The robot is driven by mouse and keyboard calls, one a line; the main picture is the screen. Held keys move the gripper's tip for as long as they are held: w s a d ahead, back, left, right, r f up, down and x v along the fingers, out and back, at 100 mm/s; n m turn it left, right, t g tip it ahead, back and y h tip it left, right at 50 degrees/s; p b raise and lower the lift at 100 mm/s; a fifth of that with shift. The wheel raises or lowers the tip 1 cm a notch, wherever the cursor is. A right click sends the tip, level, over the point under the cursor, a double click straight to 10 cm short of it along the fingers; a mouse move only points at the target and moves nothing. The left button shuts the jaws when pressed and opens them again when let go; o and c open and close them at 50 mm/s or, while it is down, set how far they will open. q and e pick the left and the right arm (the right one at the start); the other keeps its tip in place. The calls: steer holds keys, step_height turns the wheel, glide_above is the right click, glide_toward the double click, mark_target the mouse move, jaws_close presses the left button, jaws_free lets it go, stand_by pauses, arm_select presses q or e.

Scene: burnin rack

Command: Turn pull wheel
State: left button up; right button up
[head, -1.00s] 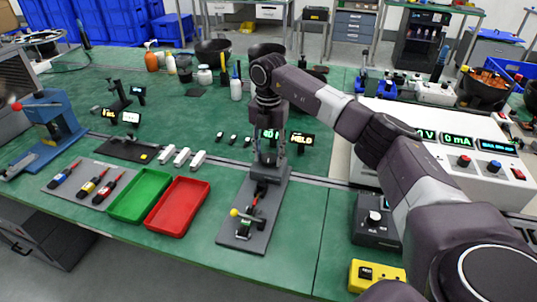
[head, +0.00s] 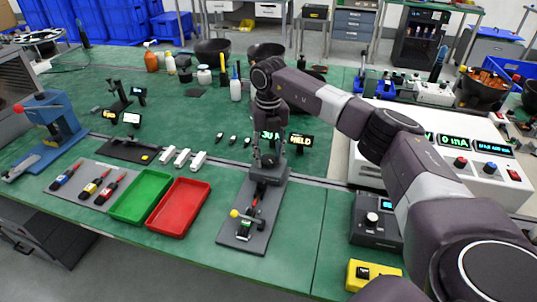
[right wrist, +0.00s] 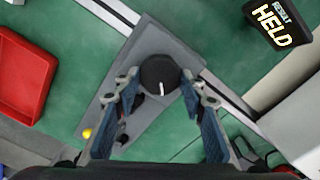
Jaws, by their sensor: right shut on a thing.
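The pull wheel (right wrist: 160,75) is a round black knob with a white mark, on top of a grey pull fixture (right wrist: 187,58). In the right wrist view my right gripper (right wrist: 161,80) is shut on the wheel, with a fingertip on each side of its rim. In the head view my right gripper (head: 269,158) reaches down from above at the rear of the fixture (head: 226,237); the wheel is mostly hidden there. A small display reading HELD (right wrist: 275,22) stands to the right; it also shows in the head view (head: 301,141). My left gripper is out of view.
A lever with a yellow ball (head: 234,213) is at the fixture's front. A red tray (head: 178,207) and green tray (head: 141,197) stand to its left. A white power supply (head: 430,150) and a dark control box (head: 377,219) are to the right.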

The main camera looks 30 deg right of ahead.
mark_target(269, 157)
steer(key=n, duration=0.7)
steer(key=shift+d, duration=0.15)
steer(key=n, duration=0.4)
steer(key=shift+r, duration=0.1)
steer(key=n, duration=0.3)
steer(key=shift+w+d+n, duration=0.1)
steer(key=shift+n, duration=0.2)
steer(key=n, duration=0.6)
steer(key=shift+w, duration=0.15)
steer(key=n, duration=0.5)
steer(key=shift+w+n, duration=0.1)
steer(key=shift+n, duration=0.3)
steer(key=o, duration=1.2)
steer(key=shift+c, duration=0.2)
step_height(269, 157, up, 12)
